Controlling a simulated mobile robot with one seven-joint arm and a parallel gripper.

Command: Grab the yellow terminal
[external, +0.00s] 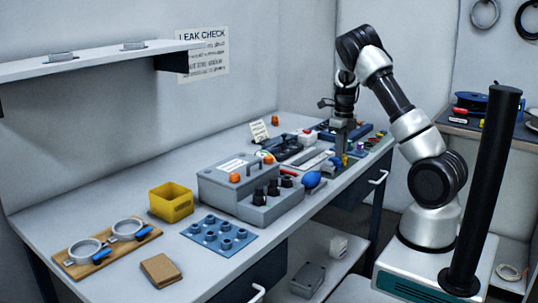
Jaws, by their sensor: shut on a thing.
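My gripper (344,151) points straight down over the far right part of the workbench. It is shut on a small yellow piece, which I take to be the yellow terminal (344,160), visible just under the fingertips. The terminal is tiny in this view, and the fingers hide its upper part. I cannot tell whether it touches the surface below.
Small coloured parts (360,149) crowd right of my gripper. A yellow bin (171,202) and blue mat (243,241) lie left.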

